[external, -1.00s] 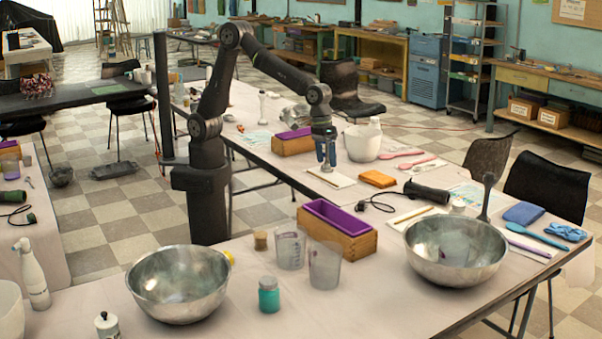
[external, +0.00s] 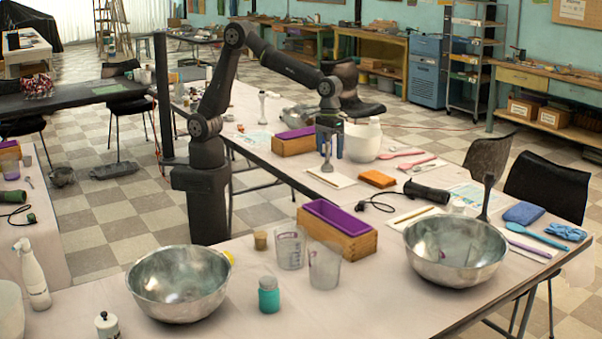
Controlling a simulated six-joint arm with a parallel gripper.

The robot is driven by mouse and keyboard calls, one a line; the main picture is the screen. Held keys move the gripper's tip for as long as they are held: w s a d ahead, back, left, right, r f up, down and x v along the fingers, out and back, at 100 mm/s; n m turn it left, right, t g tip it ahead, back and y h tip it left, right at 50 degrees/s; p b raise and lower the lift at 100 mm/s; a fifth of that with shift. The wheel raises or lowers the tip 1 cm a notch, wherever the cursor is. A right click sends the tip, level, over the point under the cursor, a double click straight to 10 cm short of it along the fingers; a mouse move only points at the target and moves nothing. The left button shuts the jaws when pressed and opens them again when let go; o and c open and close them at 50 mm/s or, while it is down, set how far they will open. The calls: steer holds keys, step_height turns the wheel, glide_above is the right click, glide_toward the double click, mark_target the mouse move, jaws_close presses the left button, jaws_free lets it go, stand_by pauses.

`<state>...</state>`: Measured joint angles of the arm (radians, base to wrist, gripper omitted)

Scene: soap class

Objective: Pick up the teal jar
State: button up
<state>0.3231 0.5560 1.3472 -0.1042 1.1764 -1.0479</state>
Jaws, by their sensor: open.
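The teal jar (external: 268,296) stands upright on the near table, with a grey-green lid on top. It is between the left steel bowl and the clear measuring cups, and nothing touches it. My gripper (external: 329,158) has blue fingers and hangs pointing down over the far part of the table, in front of the white tub. It is open, and it is well behind and to the right of the jar. A slim grey shape shows at the fingers; I cannot tell what it is.
Steel bowls stand at left (external: 178,284) and right (external: 455,250). Clear measuring cups (external: 325,265), a small tan jar (external: 260,240) and a wooden box with purple lining (external: 337,231) stand behind the teal jar. The table in front of it is clear.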

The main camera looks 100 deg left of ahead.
stand_by(0.3)
steer(key=c, duration=0.5)
steer(key=shift+o, duration=0.2)
steer(key=m+t+h, duration=0.2)
steer(key=m, duration=1.8)
glide_toward(269, 292)
steer(key=s+a+r, duration=0.3)
steer(key=a+r, duration=0.1)
steer(key=a, duration=0.2)
steer(key=x, duration=1.1)
steer(key=shift+w+d, duration=0.3)
steer(key=shift+d, duration=0.15)
steer(key=shift+d+x, duration=0.15)
steer(key=shift+x, duration=1.25)
steer(key=shift+d+x, duration=0.2)
steer(key=shift+x, duration=1.25)
